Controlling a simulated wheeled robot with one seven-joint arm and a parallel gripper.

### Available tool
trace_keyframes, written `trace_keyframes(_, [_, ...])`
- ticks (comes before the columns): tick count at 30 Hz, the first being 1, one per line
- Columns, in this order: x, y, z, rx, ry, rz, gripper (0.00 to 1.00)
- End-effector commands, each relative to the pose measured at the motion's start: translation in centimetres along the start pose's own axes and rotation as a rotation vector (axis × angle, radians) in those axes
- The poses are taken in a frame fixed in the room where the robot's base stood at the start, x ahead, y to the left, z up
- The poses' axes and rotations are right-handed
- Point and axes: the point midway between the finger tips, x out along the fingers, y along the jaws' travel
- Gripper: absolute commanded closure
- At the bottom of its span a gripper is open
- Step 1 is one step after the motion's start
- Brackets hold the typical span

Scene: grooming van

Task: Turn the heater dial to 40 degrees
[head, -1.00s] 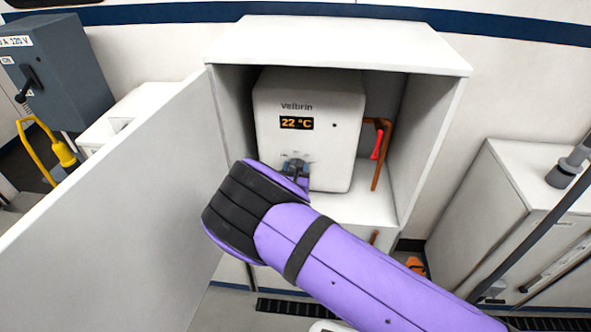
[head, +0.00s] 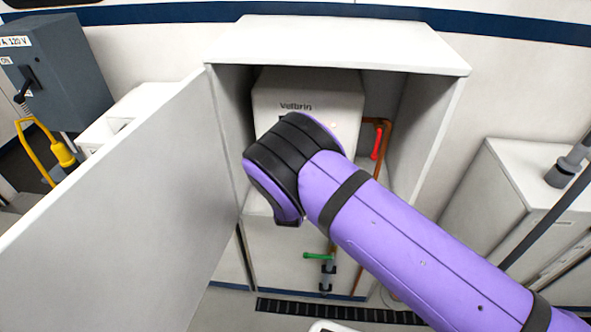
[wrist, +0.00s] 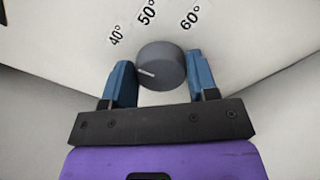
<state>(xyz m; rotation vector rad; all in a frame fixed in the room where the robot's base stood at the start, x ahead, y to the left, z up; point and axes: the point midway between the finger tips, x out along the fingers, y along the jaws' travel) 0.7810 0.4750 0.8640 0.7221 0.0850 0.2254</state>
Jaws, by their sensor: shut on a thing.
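The grey round heater dial (wrist: 163,66) sits between the two blue fingers of my gripper (wrist: 158,62) in the wrist view. My gripper is shut on it. The dial's white pointer line points left, a little upward, in the wrist view, below the 40° mark (wrist: 116,35). The 50° and 60° marks stand further right above the dial. In the head view, the white heater (head: 308,88) stands inside the open cabinet. My purple arm covers its dial and most of its display, so I cannot read the temperature. My fingers are hidden there too.
The cabinet door (head: 130,210) stands open on the left, close to my wrist. A red-handled valve (head: 377,142) on a copper pipe is right of the heater. A green-handled valve (head: 318,256) is below. Cabinet walls flank the heater.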

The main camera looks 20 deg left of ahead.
Motion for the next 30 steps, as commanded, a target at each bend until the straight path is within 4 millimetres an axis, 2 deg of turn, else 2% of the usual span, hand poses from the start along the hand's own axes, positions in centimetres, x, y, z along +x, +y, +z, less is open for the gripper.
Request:
trace_keyframes(10, [-0.06, -0.13, -0.09, 0.129, 0.002, -0.001, 0.7])
trace_keyframes(25, [-0.08, -0.14, -0.13, 0.147, 0.003, -0.002, 0.7])
trace_keyframes(26, [-0.09, -0.15, -0.13, 0.147, 0.003, -0.002, 0.44])
trace_keyframes(27, [-0.08, -0.15, -0.13, 0.147, 0.003, -0.002, 0.35])
trace_keyframes(29, [-0.07, -0.14, -0.11, 0.147, 0.002, -0.001, 0.23])
trace_keyframes(30, [-0.07, -0.13, -0.1, 0.147, 0.002, -0.001, 0.23])
